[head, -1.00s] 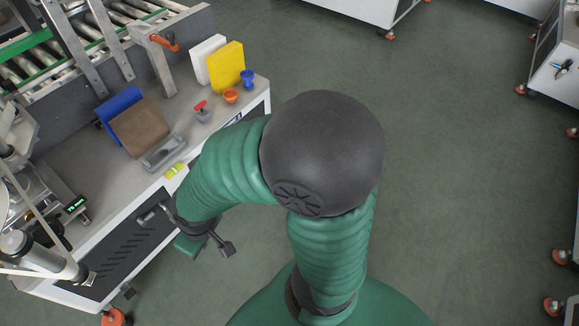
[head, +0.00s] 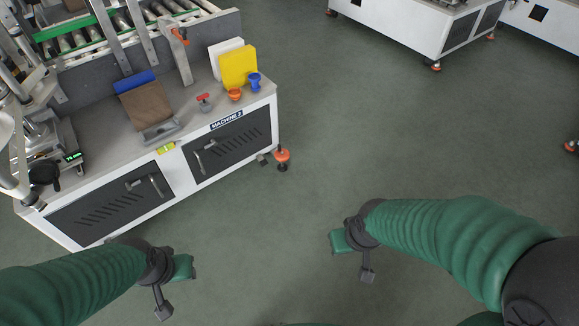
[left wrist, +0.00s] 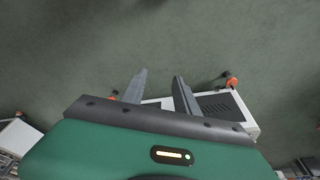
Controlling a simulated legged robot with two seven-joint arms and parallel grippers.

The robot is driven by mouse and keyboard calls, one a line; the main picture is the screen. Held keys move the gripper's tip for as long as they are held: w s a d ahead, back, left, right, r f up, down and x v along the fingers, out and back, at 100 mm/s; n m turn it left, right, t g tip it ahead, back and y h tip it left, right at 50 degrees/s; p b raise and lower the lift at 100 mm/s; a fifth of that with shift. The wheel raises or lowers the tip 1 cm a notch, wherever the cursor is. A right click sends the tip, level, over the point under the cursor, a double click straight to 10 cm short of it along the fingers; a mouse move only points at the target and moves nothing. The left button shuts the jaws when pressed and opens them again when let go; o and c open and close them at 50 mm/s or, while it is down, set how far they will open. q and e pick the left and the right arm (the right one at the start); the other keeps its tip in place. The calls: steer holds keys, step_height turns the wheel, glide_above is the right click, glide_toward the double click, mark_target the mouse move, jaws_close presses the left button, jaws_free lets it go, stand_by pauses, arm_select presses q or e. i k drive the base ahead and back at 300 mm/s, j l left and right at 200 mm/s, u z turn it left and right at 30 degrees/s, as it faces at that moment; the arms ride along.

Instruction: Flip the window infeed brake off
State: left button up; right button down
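The labelling machine (head: 228,135), marked MACHINE 2, stands at the upper left in the head view. An orange-handled lever (head: 180,36) sits on an upright metal bracket beside its roller conveyor (head: 85,38). A small red-handled part (head: 203,98) stands on the worktop. I cannot tell which of these is the window infeed brake. My left gripper (head: 184,268) is low in front of the machine, apart from it. In the left wrist view its two fingers (left wrist: 159,82) are apart with nothing between them. My right gripper (head: 340,242) is over bare floor; its fingers do not show clearly.
On the worktop are a yellow block (head: 238,68), an orange cup-like part (head: 235,94), a blue knob (head: 254,81) and a brown pad (head: 146,105). An orange-footed leg (head: 282,156) stands out at the machine's right corner. Another machine (head: 430,30) is at the back. The middle floor is clear.

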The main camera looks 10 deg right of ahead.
mark_target(263, 162)
steer(key=i+l, duration=0.25)
steer(key=i, duration=0.2)
steer(key=i+l, duration=0.2)
steer(key=i, duration=0.3)
steer(key=i+l+z, duration=0.1)
steer(key=i+l, duration=0.15)
steer(key=i, duration=0.2)
steer(key=i+l, duration=0.2)
steer(key=i, duration=0.3)
steer(key=i+l, duration=0.2)
steer(key=i, duration=0.25)
steer(key=z, duration=0.05)
